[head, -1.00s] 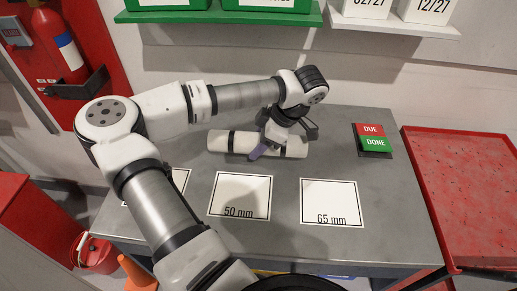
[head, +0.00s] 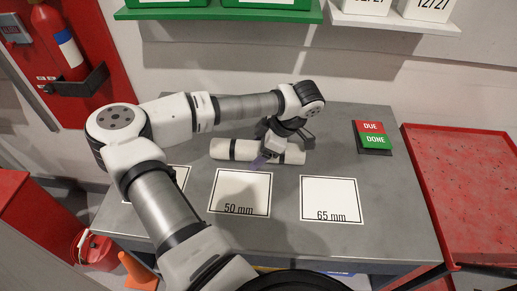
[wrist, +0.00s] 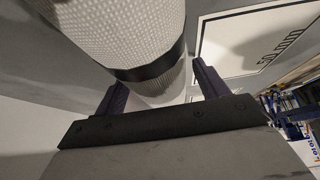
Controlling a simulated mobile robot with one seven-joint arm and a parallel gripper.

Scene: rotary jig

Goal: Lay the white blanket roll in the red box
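The white blanket roll (head: 220,149), with dark bands, lies across the back of the grey table. It also shows in the wrist view (wrist: 130,25), running from the top edge down between my fingers. My gripper (head: 279,154) is over the right part of the roll. Its two dark purple fingers (wrist: 160,76) stand on either side of the roll, spread wide, with narrow gaps seeming to show beside it. A red box (head: 22,210) stands on the floor at the far left, partly cut off by the picture edge.
The grey table (head: 335,245) bears white cards marked 50 mm (head: 240,188) and 65 mm (head: 330,195), and a red and green DUE/DONE block (head: 373,137). A red tray (head: 465,190) stands at the right. A red bucket (head: 98,254) and orange cone (head: 138,272) are at lower left.

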